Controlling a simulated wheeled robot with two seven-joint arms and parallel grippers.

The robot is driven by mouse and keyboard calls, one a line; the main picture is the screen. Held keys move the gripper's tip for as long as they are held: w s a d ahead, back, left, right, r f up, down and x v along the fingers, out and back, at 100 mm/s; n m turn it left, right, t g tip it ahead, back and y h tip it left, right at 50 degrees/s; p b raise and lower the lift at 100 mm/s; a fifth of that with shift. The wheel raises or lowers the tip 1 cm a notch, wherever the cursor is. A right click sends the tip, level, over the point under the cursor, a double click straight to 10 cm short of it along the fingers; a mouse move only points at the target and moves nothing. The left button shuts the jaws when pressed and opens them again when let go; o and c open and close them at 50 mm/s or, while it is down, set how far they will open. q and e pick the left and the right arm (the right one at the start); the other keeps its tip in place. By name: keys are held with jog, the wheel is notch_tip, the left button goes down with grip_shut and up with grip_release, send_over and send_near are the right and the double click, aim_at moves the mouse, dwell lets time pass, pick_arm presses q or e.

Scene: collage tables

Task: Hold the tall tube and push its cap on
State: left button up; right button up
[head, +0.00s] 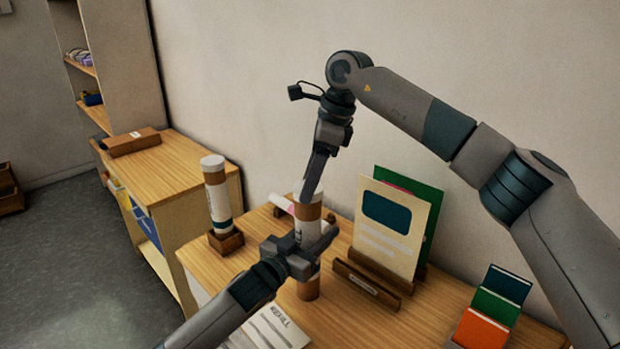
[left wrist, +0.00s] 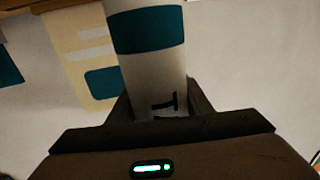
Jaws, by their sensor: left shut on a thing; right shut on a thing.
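The tall tube (head: 308,285) is upright above the table, white with brown at its lower end and a brown band near the top. My left gripper (head: 304,246) is shut around its middle; the left wrist view shows the tube's white body (left wrist: 150,75) with a teal band between the jaws. My right gripper (head: 307,194) comes down from above and is shut on the white cap (head: 298,187) at the tube's top. The fingers partly hide the cap, so I cannot tell whether it is fully seated. The tube's base seems at the tabletop.
Another capped tube (head: 218,200) stands in a wooden holder (head: 226,241) to the left. A card stand (head: 368,284) with a cream card (head: 388,225) is close on the right. Coloured cards (head: 490,305) stand front right. Paper (head: 270,330) lies at the front edge.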

jog(key=shift+f, duration=0.1)
jog(key=o, duration=1.2)
jog(key=shift+r, duration=0.2)
jog(key=v, duration=1.1)
jog(key=shift+d+r, duration=0.15)
jog(key=shift+r, duration=0.15)
pick_arm(q)
jog(key=o, duration=1.6)
jog(key=shift+s+a, duration=0.1)
pick_arm(e)
jog(key=shift+f, duration=0.1)
